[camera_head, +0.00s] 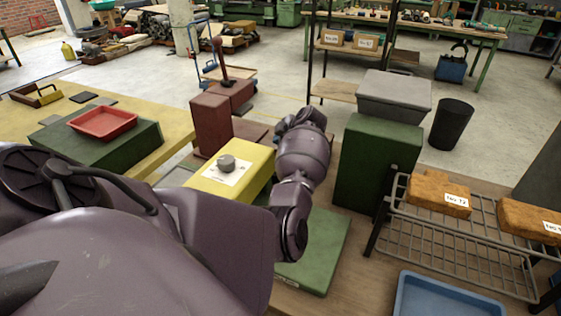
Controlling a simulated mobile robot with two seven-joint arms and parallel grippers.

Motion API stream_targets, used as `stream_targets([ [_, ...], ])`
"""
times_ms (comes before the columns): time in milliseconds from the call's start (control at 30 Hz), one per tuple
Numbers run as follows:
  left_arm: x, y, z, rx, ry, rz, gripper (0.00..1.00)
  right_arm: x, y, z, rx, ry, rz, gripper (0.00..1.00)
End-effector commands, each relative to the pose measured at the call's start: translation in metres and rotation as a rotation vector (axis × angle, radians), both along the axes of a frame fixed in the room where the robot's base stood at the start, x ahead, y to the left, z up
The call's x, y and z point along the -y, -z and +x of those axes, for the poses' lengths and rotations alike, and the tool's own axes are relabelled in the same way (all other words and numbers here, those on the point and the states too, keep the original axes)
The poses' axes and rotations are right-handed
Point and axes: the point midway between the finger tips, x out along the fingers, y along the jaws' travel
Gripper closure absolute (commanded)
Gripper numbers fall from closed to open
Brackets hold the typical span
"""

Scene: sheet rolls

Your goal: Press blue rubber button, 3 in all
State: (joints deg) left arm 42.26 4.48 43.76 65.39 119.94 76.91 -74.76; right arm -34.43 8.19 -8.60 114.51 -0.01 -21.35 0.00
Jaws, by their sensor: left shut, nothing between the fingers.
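I cannot make out a blue rubber button. A grey round knob (226,163) stands on a white plate (240,177) on top of a yellow box (249,163), left of my left forearm. My purple-grey left arm comes in from the lower left and bends away over the workbench. My left gripper (300,118) is at its far end, beyond the yellow box and left of the dark green box. It is shut; its fingertips are mostly hidden behind the wrist. My right gripper is not in view.
A grey bin (395,94) sits on a dark green box (376,165). A wire rack (450,240) holds orange-brown boxes at the right. A blue tray (448,298) is at the lower right. A red tray (103,122) lies on a green block at the left.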

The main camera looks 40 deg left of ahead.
Motion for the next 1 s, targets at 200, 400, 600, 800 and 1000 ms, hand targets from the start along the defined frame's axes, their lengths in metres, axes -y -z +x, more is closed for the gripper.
stream_targets([
  [200,-0.0001,-0.0001,0.0,0.0,0.0,0.0,1.0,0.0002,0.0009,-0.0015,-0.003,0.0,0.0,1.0],
  [400,-0.0001,-0.0001,0.0,0.0,0.0,0.0,1.0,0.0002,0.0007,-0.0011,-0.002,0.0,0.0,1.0],
  [600,-0.0001,-0.0001,0.0,0.0,0.0,0.0,1.0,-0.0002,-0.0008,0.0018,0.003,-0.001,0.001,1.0],
  [800,-0.0001,-0.0001,0.0,0.0,0.0,0.0,1.0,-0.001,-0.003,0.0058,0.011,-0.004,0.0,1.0],
  [1000,-0.0001,-0.0001,0.0,0.0,0.0,0.0,1.0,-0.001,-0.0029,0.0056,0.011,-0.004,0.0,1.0],
])
